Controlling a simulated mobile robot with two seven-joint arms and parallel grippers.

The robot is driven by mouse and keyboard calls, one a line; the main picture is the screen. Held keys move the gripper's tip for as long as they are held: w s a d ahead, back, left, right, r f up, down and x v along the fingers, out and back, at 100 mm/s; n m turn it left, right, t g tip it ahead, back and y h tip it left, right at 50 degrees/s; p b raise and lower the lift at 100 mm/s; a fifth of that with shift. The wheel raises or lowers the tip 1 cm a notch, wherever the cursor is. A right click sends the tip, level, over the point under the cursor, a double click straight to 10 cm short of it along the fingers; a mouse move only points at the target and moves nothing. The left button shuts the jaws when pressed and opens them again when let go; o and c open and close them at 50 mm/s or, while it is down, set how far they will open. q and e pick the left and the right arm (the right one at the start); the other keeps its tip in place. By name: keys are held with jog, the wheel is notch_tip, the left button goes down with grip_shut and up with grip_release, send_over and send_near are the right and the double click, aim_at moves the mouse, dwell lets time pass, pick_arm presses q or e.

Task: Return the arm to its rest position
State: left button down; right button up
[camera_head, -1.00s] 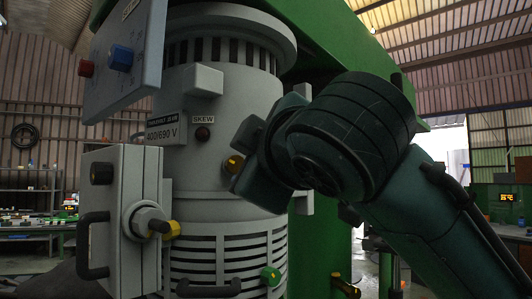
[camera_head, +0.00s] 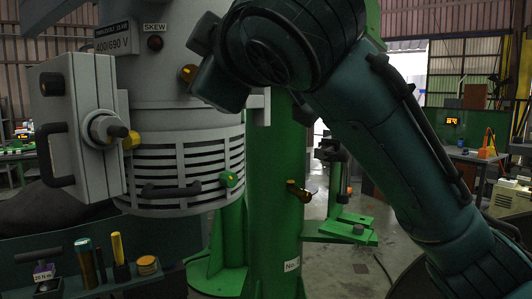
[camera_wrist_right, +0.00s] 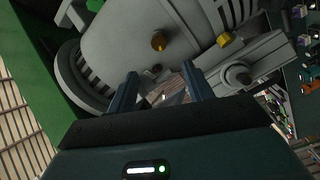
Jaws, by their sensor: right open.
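My right arm (camera_head: 375,140) comes in from the right in the head view and bends in front of the grey disperser machine (camera_head: 180,120). Its fingers cannot be made out there. In the right wrist view my right gripper (camera_wrist_right: 160,88) is open, its two blue-grey fingers apart with nothing between them. The machine's grey body (camera_wrist_right: 150,35) lies beyond the fingertips. My left gripper is not in view.
A grey box with a black handle (camera_head: 80,130) juts from the machine's left side. A green column (camera_head: 275,200) stands behind. A tray with several tools (camera_head: 110,260) is at the lower left. Open floor (camera_head: 340,265) lies right of the column.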

jog(key=w+d+f+m+g+p, duration=0.1)
jog(key=w+d+f+m+p, duration=0.25)
jog(key=w+f, duration=0.55)
jog(key=w+d+f+m+p, duration=0.3)
jog(key=w+d+f+m, duration=0.15)
jog(key=f, duration=0.95)
jog(key=d+f+m+h+p, duration=0.15)
jog(key=d+f, duration=0.25)
jog(key=f, duration=0.6)
jog(key=s+d+f+m+g+h+p, duration=0.1)
jog(key=s+d+f+m+h, duration=0.15)
jog(key=s+f, duration=0.45)
jog(key=s+d+f+m+h+p, duration=0.1)
jog(key=s+d+f+m+p, duration=0.1)
jog(key=s+d+f, duration=0.45)
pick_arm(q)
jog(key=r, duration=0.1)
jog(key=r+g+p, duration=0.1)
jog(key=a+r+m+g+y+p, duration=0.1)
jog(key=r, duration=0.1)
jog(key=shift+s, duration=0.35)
pick_arm(e)
jog(key=s+d+f+m+g, duration=0.1)
jog(key=s+d+f, duration=0.1)
jog(key=s+f, duration=0.3)
jog(key=s+d+f+g+h, duration=0.1)
jog(key=s+f, duration=0.3)
jog(key=s, duration=0.6)
jog(key=shift+d+f+m, duration=0.35)
jog(key=shift+d+m, duration=0.05)
